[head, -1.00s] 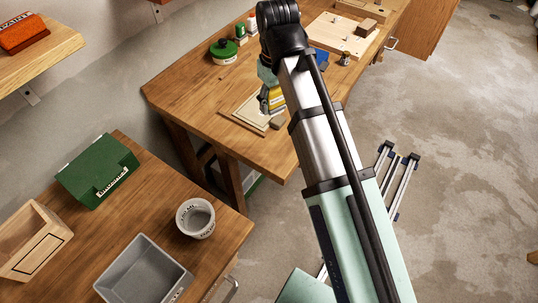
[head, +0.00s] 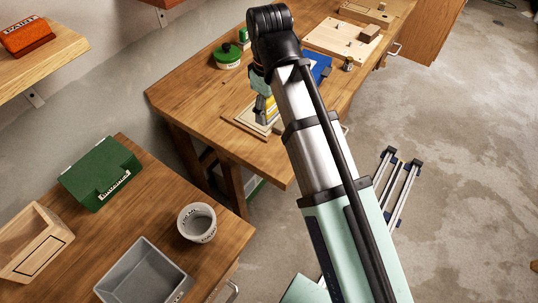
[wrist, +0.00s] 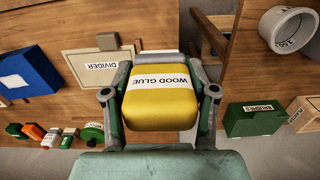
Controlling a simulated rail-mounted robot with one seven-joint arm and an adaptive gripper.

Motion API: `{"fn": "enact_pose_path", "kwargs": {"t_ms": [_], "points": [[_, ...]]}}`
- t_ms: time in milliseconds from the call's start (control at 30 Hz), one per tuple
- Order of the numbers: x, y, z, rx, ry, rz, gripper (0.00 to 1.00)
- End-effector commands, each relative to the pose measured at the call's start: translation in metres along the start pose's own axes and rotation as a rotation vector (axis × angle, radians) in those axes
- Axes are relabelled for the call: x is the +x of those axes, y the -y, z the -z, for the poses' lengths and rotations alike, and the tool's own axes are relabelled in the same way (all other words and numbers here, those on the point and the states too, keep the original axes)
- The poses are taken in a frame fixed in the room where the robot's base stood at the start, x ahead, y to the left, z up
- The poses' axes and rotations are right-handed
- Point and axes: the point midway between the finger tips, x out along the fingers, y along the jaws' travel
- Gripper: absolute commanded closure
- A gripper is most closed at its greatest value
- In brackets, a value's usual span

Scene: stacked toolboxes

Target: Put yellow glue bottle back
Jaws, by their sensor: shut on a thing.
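The yellow glue bottle (wrist: 160,108), with a white "WOOD GLUE" label, is held between the two fingers of my gripper (wrist: 160,92) in the wrist view. The label reads upside down there. In the head view the bottle (head: 270,108) is partly hidden by my gripper and shows in front of the pale framed board (head: 243,122) on the far workbench. The wrist view shows a "DIVIDER" label on this board (wrist: 85,63). I cannot tell whether the bottle touches the board.
The far workbench (head: 185,90) also holds a green round container (head: 228,57) and a pale board with pegs (head: 340,40). The near bench has a green box (head: 100,172), a white cup (head: 197,222), a grey bin (head: 140,275) and a wooden box (head: 35,240).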

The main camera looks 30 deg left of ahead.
Motion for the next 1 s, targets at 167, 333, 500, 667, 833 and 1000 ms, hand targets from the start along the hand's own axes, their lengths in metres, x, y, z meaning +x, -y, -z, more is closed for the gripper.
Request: {"fn": "enact_pose_path", "kwargs": {"t_ms": [167,333,500,667,833,1000], "points": [[0.036,0.002,-0.003,0.001,0.004,0.003,0.70],[0.071,0.002,-0.003,0.001,0.004,0.003,0.70],[0.105,0.002,-0.003,0.001,0.004,0.003,0.70],[0.128,0.001,-0.002,0.001,0.002,0.002,0.70],[0.138,0.001,-0.001,0.001,0.001,0.001,0.70],[0.149,0.001,-0.001,0.001,0.002,0.002,0.70]]}}
